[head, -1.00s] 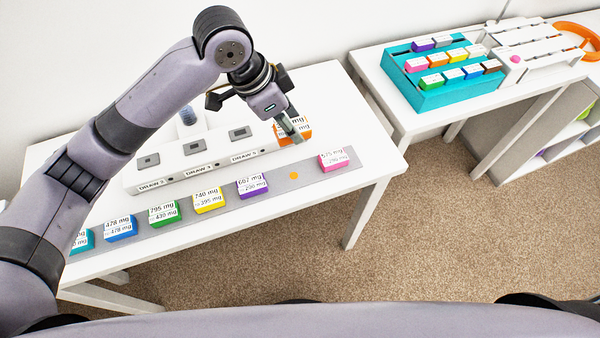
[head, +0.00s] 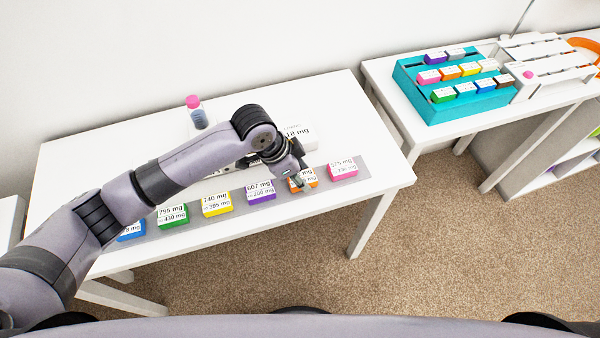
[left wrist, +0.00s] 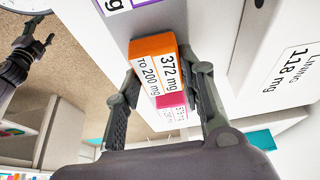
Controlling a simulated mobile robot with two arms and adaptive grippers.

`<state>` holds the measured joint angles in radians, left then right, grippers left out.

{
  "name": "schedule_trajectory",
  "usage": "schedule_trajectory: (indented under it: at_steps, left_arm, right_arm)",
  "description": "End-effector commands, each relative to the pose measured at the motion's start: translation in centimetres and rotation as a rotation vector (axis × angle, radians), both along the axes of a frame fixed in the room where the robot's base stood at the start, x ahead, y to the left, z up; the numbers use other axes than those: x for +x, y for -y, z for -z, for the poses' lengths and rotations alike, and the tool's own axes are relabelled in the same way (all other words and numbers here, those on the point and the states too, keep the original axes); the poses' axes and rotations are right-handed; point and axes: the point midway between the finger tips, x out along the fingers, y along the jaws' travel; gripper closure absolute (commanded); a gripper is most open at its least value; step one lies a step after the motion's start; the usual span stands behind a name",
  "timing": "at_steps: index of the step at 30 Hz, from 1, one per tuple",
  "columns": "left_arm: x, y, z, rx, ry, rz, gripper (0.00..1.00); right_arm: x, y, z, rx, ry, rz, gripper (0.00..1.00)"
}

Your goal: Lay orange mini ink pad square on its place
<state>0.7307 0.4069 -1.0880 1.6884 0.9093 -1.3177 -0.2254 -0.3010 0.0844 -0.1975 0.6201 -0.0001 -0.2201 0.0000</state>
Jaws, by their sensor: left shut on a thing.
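The orange mini ink pad (head: 305,182), with a white label, is between the fingers of my left gripper (head: 299,180). The gripper is shut on it, over the grey strip (head: 238,197), between the purple pad (head: 260,191) and the pink pad (head: 343,168). The orange dot on the strip is hidden under the pad and gripper. In the left wrist view the orange pad (left wrist: 154,46) reads 372 mg, with the pink pad (left wrist: 172,103) beyond it. I cannot tell whether the orange pad touches the strip.
Yellow (head: 216,204), green (head: 172,215) and blue (head: 131,231) pads stand along the strip. A white box with a 118 mg label (head: 297,131) and a pink-capped bottle (head: 197,112) stand behind. A teal rack (head: 415,91) is on the right table.

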Motion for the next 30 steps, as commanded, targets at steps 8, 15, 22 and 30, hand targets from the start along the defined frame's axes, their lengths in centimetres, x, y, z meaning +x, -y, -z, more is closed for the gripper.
schedule_trajectory:
  at_steps: [8, 15, 22, 30]
  left_arm:
    - [0.0, 0.0, 0.1, -0.001, 0.000, -0.001, 0.92]
    - [0.0, 0.0, 0.2, -0.001, 0.000, -0.001, 0.50]
    - [0.0, 0.0, 0.2, -0.001, 0.000, -0.001, 0.44]
    - [0.0, -0.2, -0.6, -0.001, 0.002, -0.002, 0.44]
  right_arm:
    - [0.5, -1.2, 0.0, 0.015, 0.008, 0.002, 0.44]
    - [0.4, -0.9, 0.0, 0.012, 0.006, 0.000, 0.44]
    - [0.1, -0.4, 0.0, 0.004, 0.001, -0.002, 0.44]
    - [0.0, -0.2, 0.0, 0.003, -0.001, -0.002, 0.44]
